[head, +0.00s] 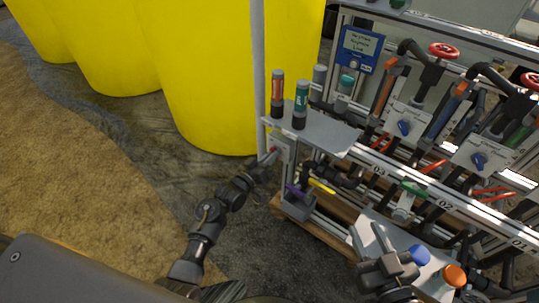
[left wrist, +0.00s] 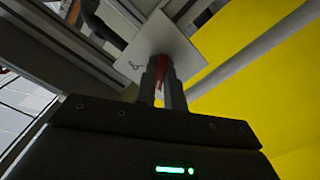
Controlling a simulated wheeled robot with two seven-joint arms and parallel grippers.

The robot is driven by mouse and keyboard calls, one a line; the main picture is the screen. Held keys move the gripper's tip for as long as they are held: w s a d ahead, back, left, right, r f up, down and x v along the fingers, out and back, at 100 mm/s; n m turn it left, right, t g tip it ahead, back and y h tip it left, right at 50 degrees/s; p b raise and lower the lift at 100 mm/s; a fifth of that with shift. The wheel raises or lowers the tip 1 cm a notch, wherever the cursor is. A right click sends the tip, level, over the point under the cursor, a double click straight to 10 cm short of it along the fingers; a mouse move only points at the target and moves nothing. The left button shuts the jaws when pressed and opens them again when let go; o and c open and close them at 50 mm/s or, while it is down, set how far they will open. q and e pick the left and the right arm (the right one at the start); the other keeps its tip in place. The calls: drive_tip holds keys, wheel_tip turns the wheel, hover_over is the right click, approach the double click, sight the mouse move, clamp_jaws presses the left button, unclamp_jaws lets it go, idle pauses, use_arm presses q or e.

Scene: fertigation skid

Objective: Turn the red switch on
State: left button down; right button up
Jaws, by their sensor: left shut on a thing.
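The red switch (head: 273,150) is on a small pale plate (head: 281,141) at the left end of the skid frame. In the left wrist view the red switch (left wrist: 163,70) sits between my fingers, in front of the square white plate (left wrist: 150,42). My left gripper (head: 268,157) is shut on the red switch; its fingers also show in the left wrist view (left wrist: 160,82). They hide much of the switch. My right gripper (head: 369,240) is open and empty, above a grey shelf at the lower right.
A red-and-black bottle (head: 277,94) and a teal one (head: 300,104) stand on a shelf (head: 325,130) just above the switch. Valves and pipes fill the skid at right. Large yellow tanks (head: 215,75) stand behind. Blue (head: 419,254) and orange (head: 454,275) caps are near my right gripper.

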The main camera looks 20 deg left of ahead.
use_arm(q)
drive_tip(key=shift+m+p, duration=1.95)
drive_tip(key=shift+m, duration=5.55)
use_arm(e)
drive_tip(key=s+d+f+m+g+h, duration=0.2)
drive_tip(key=s+d+f+g+h, duration=0.4)
drive_tip(key=d+f+g, duration=0.3)
drive_tip(key=shift+s+d+f+m, duration=0.3)
drive_tip(key=shift+s+d+f, duration=0.2)
drive_tip(key=shift+s+f, duration=0.4)
drive_tip(key=shift+s, duration=0.1)
use_arm(q)
drive_tip(key=c, duration=1.5)
unclamp_jaws()
